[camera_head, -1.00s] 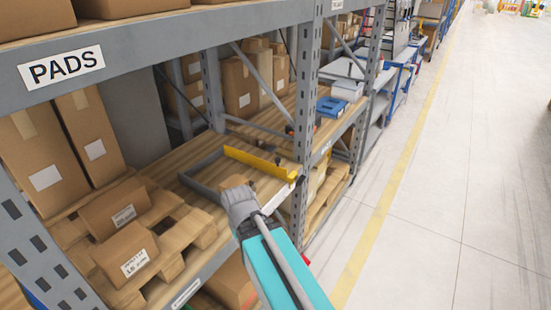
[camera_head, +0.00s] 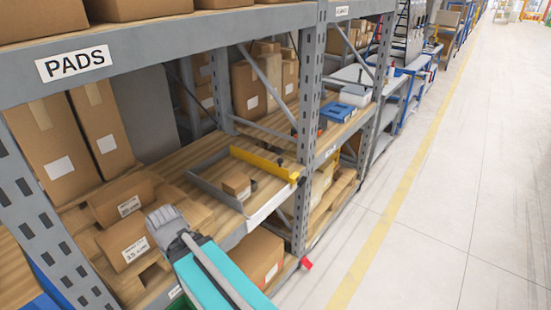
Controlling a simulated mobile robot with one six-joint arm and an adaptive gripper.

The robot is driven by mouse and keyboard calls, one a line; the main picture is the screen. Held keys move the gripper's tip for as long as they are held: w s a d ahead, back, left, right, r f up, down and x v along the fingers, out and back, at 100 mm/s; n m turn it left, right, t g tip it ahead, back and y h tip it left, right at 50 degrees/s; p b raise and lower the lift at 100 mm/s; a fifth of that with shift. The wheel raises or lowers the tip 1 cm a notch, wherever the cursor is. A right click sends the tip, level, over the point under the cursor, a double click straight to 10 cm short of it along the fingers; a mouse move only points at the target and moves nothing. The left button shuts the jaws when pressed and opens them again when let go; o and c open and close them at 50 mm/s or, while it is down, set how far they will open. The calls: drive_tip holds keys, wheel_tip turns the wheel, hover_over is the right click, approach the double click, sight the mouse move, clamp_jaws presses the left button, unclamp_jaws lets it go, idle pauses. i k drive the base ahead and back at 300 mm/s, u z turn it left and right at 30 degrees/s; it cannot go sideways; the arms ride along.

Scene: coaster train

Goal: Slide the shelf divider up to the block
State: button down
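A long yellow bar (camera_head: 262,163), which looks like the shelf divider, lies along the far right side of a grey frame (camera_head: 212,190) on the wooden shelf. A small dark knob stands near its right end. A small brown block (camera_head: 237,185) sits inside the frame, apart from the yellow bar, with a gap between them. My gripper (camera_head: 160,218) is to the left and nearer than the frame, beside the cardboard boxes, clear of both bar and block. I see it from behind, so its fingers are hidden.
Labelled cardboard boxes (camera_head: 122,245) lie on a wooden pallet close to my gripper. A grey rack upright (camera_head: 307,130) stands to the right of the frame. The "PADS" beam (camera_head: 150,42) crosses above. A blue bin (camera_head: 336,110) is farther along. The aisle floor at right is clear.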

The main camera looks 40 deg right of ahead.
sight(279, 171)
drive_tip(key=u, duration=0.3)
drive_tip(key=k, duration=1.05)
drive_tip(key=z, duration=1.3)
drive_tip(key=i, duration=0.65)
drive_tip(key=u, duration=0.05)
